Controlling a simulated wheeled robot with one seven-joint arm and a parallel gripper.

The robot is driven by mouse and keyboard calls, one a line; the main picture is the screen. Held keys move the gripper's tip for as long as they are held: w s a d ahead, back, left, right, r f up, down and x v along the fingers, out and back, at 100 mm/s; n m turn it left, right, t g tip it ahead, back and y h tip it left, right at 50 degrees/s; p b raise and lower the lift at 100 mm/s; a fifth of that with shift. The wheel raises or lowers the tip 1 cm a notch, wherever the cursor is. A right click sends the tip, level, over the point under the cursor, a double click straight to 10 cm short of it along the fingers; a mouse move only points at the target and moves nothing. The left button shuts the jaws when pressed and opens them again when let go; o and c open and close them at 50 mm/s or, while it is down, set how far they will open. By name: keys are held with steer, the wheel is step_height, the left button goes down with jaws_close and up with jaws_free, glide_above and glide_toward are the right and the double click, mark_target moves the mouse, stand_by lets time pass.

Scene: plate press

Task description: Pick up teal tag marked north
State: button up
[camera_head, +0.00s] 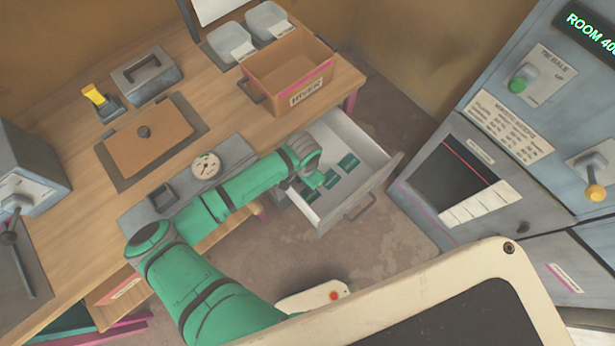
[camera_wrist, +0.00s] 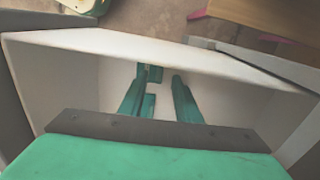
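Several small teal tags lie in the open white drawer (camera_head: 345,135); one tag (camera_head: 348,162) lies toward the back and another tag (camera_head: 331,179) nearer my gripper. Their markings are too small to read, so I cannot tell which is north. My gripper (camera_head: 314,180) reaches into the drawer over the tags from the left. In the wrist view my gripper (camera_wrist: 160,97) points down into the drawer with its two green fingers apart. A teal tag (camera_wrist: 148,106) shows between the fingers, and another (camera_wrist: 155,73) beyond it. I cannot tell whether the fingers touch a tag.
The drawer's walls stand close around my gripper, with a handle (camera_head: 360,206) on its front. The wooden desk (camera_head: 225,110) carries a labelled orange box (camera_head: 290,75) and a gauge (camera_head: 206,166). A grey machine cabinet (camera_head: 470,180) stands right of the drawer, across a strip of floor.

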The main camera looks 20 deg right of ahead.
step_height(320, 180, down, 5)
stand_by(0.3)
jaws_close()
